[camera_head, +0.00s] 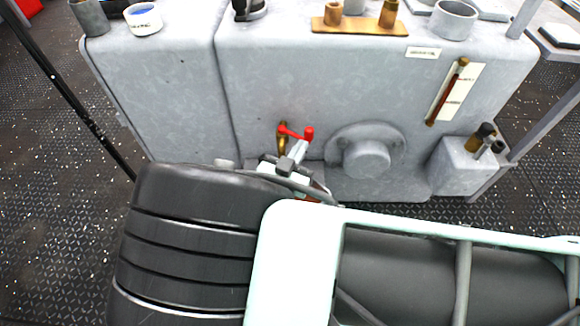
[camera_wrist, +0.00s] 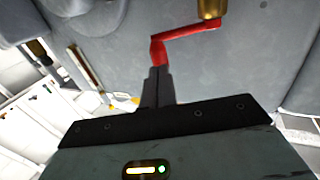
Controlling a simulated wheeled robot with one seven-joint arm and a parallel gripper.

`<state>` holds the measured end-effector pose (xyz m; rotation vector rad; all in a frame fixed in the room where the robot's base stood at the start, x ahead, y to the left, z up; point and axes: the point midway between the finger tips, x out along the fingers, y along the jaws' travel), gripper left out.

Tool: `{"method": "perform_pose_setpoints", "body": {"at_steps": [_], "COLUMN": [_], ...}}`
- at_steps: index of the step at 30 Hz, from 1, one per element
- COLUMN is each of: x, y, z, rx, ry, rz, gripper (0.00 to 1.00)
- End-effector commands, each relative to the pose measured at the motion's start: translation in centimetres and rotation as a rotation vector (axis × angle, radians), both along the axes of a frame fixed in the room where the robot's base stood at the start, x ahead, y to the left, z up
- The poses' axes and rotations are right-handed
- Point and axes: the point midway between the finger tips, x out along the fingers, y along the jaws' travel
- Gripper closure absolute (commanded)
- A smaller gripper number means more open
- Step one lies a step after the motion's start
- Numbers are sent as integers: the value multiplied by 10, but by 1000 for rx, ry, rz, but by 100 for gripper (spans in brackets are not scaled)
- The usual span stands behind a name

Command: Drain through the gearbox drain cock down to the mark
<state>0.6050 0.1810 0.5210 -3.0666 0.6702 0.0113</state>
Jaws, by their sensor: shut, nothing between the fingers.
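The drain cock has a brass body (camera_head: 282,140) low on the front of the grey gearbox housing (camera_head: 300,80). Its red lever (camera_head: 294,132) sticks out to the right, roughly level, and ends in a red grip. The lever also shows in the wrist view (camera_wrist: 188,35), with the brass body (camera_wrist: 209,9) at its far end. My gripper (camera_head: 299,151) is shut and empty. In the wrist view its fingertips (camera_wrist: 157,73) are right at the lever's grip; I cannot tell whether they touch. A slanted sight tube (camera_head: 447,92) with dark red fluid sits on a white marked plate (camera_head: 464,92); its lettering is too small to read.
A round flanged boss (camera_head: 366,157) juts out right of the cock. A small grey block with brass and black fittings (camera_head: 462,165) stands farther right. Cups and a brass plate (camera_head: 360,24) are on the housing's top. Dark deck (camera_head: 50,200) is open at left.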

Motion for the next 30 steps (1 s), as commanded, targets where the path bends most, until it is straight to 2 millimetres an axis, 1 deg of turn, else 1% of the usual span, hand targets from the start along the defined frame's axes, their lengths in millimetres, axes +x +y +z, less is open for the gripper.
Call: {"method": "perform_pose_setpoints", "body": {"at_steps": [3, 6, 20, 26, 30], "x": [10, 14, 16, 19, 24], "y": [-5, -7, -8, -15, -23], "z": [-1, 0, 1, 3, 4], "rx": [-1, -1, -1, -5, -7], "ry": [0, 0, 0, 2, 3], "rz": [1, 1, 9, 74, 160], "gripper": [100, 100, 100, 100, 100]}}
